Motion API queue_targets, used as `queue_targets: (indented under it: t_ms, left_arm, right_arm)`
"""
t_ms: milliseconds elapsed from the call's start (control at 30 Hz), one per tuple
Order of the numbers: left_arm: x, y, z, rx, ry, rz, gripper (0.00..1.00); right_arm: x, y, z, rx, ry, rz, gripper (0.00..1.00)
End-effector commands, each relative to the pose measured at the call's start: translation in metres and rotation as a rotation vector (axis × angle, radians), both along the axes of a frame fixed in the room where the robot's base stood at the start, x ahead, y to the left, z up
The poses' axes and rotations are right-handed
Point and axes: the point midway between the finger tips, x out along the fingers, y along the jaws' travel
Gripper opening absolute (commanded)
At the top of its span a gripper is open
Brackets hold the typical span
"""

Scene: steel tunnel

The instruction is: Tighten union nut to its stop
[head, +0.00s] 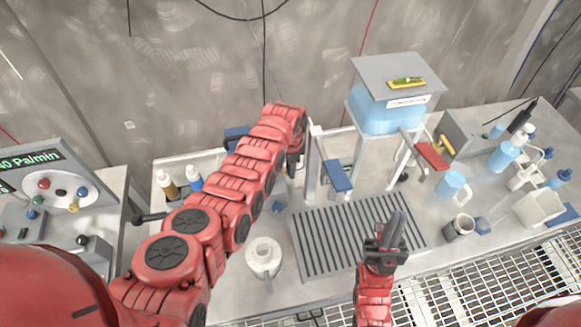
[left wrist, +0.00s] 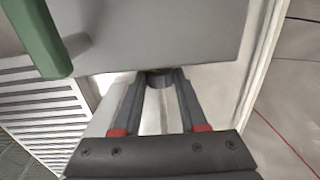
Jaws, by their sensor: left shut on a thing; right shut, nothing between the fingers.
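My left arm reaches to the post at the left end of the rig, and its gripper (head: 293,163) is mostly hidden behind the arm in the head view. In the left wrist view the left gripper (left wrist: 159,82) has its fingers closed around a dark round piece, which looks like the union nut (left wrist: 160,78). A pale pipe or post shows between the fingers below it. How far the nut is turned cannot be seen. My right gripper (head: 394,228) is shut and empty above the slotted drain grate (head: 325,245).
A blue water tank (head: 385,112) with a grey lid stands at the back. A red-handled lever (head: 432,155) is to its right. A grey panel (left wrist: 150,35) lies close above the left fingers.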

Motion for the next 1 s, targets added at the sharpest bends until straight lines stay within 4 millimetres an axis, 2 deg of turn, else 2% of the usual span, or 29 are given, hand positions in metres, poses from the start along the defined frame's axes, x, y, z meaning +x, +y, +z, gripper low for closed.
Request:
queue_targets:
  t_ms: [200,433,600,933,967,1000]
  left_arm:
    - [0.005,0.000,-0.011,-0.013,0.035,0.002,0.00]
    - [0.006,0.001,-0.007,-0.032,0.088,0.001,0.00]
    - [0.004,0.001,-0.002,-0.038,0.109,0.001,0.00]
    - [0.003,0.001,0.000,-0.037,0.113,0.000,0.00]
    - [0.003,0.001,0.000,-0.037,0.113,0.000,0.47]
    - [0.003,0.001,0.000,-0.037,0.114,0.000,0.54]
  right_arm:
    - [0.000,0.000,-0.045,0.000,0.000,0.000,0.00]
    - [0.000,0.000,-0.086,0.000,0.000,0.000,0.00]
    - [0.000,0.000,-0.094,0.000,0.000,0.000,0.00]
    - [0.000,0.000,-0.093,0.000,0.000,0.000,0.00]
    - [0.000,0.000,-0.093,0.000,0.000,0.000,0.00]
    - [0.000,0.000,-0.093,0.000,0.000,0.000,0.00]
